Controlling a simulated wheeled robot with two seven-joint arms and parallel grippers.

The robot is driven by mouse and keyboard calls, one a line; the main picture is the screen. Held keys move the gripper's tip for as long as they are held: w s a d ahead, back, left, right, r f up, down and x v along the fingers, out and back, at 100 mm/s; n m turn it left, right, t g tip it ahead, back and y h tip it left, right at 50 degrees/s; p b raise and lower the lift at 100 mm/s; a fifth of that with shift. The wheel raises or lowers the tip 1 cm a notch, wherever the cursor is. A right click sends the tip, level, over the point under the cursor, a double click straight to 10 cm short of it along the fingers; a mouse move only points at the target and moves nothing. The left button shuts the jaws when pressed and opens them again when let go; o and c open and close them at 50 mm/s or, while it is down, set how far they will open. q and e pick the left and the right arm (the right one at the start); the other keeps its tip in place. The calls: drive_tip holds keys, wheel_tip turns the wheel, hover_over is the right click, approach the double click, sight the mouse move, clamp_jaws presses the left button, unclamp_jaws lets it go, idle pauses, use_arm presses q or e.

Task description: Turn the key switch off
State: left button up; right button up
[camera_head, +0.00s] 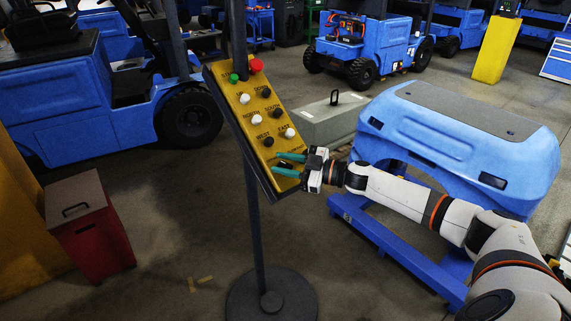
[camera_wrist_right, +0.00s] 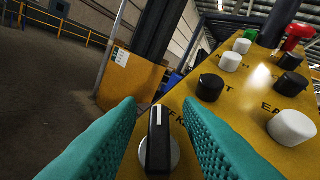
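The yellow control panel (camera_head: 245,112) is mounted at a tilt on a dark stand. The key switch (camera_wrist_right: 158,142) is a black knob with a white line on a pale round base, low on the panel. Its handle stands upright in the right wrist view. My right gripper (camera_head: 277,162) is at the panel's lower end. Its teal fingers (camera_wrist_right: 159,104) are open, one on each side of the knob, with visible gaps. In the head view the key switch is hard to make out by the fingers. My left gripper is not in view.
Black and white buttons (camera_wrist_right: 292,127) sit close above the key switch, with a green button (camera_head: 233,78) and a red button (camera_head: 256,65) at the top. A blue counterweight (camera_head: 460,135) stands behind my right arm. A red box (camera_head: 90,230) is at left.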

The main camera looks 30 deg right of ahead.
drive_tip(key=shift+s+d+f, duration=0.2)
drive_tip(key=shift+s+d, duration=0.1)
drive_tip(key=shift+s, duration=0.1)
drive_tip(key=b+v, duration=0.2)
drive_tip(key=v, duration=0.9)
drive_tip(key=shift+r+b, duration=0.25)
drive_tip(key=shift+b, duration=0.05)
drive_tip(key=shift+f, duration=0.1)
